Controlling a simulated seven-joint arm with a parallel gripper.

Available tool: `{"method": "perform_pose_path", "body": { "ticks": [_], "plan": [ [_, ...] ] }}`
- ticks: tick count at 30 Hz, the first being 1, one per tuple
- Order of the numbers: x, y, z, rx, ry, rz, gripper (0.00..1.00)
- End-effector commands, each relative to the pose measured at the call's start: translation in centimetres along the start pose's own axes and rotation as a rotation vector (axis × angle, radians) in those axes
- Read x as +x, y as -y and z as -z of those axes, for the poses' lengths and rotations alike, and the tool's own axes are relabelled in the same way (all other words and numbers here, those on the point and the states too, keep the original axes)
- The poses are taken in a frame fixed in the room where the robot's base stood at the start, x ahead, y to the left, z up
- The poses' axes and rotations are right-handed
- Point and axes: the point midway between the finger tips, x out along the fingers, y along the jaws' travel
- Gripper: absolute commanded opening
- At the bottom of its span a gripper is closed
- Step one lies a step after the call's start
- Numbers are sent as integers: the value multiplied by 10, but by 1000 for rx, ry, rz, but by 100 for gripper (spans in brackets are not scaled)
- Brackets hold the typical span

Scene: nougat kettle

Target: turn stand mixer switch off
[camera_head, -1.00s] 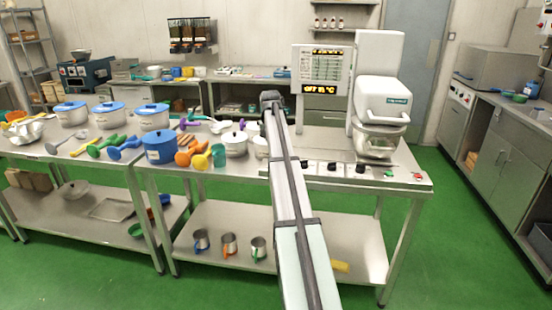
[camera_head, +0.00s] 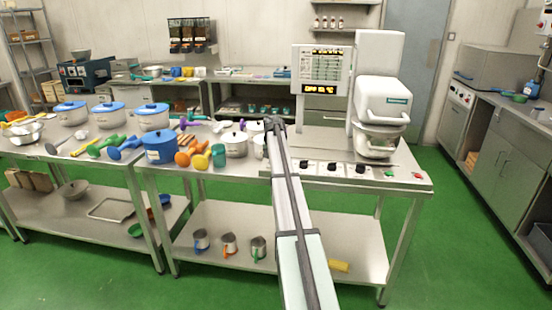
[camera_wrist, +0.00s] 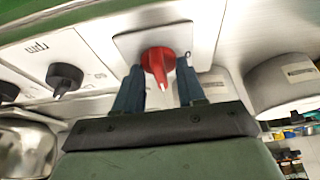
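The white stand mixer (camera_head: 382,98) stands on the right of the steel table, above a control strip with black knobs (camera_head: 333,167). In the wrist view, a red switch knob (camera_wrist: 158,62) sits on a metal plate (camera_wrist: 203,35) with a "0" mark beside it. My gripper (camera_wrist: 160,70) is open, with one blue finger on each side of the red knob. Whether the fingers touch the knob cannot be told. In the head view, my arm hides the gripper and the red knob.
Black knobs (camera_wrist: 65,78) sit beside the red switch near an "rpm" label. A metal bowl (camera_wrist: 25,148) shows at lower left. A blue pot (camera_head: 160,148) and utensils crowd the table left of my arm.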

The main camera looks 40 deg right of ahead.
Motion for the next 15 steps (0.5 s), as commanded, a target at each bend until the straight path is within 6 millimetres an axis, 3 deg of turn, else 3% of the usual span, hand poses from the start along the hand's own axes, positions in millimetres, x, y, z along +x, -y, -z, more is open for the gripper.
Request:
{"method": "perform_pose_path", "body": {
  "ticks": [5, 15],
  "plan": [
    [0, 0, 0, 0, 0, 0, 37],
    [0, 0, 0, 0, 0, 0, 5]
  ]
}}
